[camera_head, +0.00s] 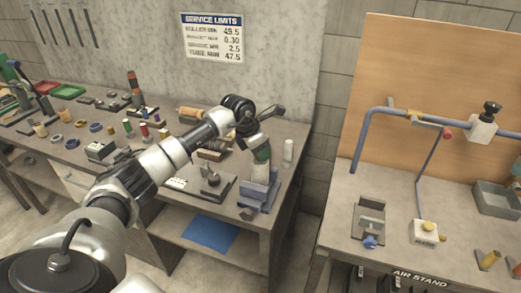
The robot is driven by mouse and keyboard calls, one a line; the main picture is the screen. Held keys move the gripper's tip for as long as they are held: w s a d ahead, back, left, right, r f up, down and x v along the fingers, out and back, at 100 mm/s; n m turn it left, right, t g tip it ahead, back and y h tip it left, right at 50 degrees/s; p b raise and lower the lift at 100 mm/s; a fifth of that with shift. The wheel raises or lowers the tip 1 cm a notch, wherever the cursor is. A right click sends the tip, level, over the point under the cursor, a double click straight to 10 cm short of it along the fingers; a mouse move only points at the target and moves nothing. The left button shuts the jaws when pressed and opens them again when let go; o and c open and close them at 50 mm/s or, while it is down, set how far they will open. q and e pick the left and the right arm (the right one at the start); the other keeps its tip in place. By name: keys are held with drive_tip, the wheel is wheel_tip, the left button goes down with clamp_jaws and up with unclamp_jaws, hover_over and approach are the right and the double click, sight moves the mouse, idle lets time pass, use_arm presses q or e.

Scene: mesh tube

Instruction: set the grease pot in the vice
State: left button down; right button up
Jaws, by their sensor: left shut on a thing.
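My left arm reaches from the lower left across the left bench. Its gripper (259,147) is shut on what looks like the grease pot (261,172), a pale cylinder with a dark green upper part. The pot is roughly upright, directly over the blue-grey vice (257,197) at the bench's front right corner. I cannot tell whether the pot's base touches the vice or sits between its jaws. The fingers are small and partly hidden by the wrist. My right gripper is not in view.
A white cylinder (288,150) stands just right of the gripper. A dark plate with a knob-like fixture (213,181) lies left of the vice. Several small parts crowd the bench further left. A gap separates it from the air stand table (335,232) on the right.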

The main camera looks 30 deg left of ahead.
use_arm(q)
drive_tip(key=shift+f+b, duration=0.65)
drive_tip(key=shift+f, duration=0.15)
idle(0.5)
drive_tip(key=c, duration=0.7)
unclamp_jaws()
drive_tip(key=b+v, duration=0.2)
drive_tip(key=v, duration=0.9)
drive_tip(key=shift+b, duration=0.4)
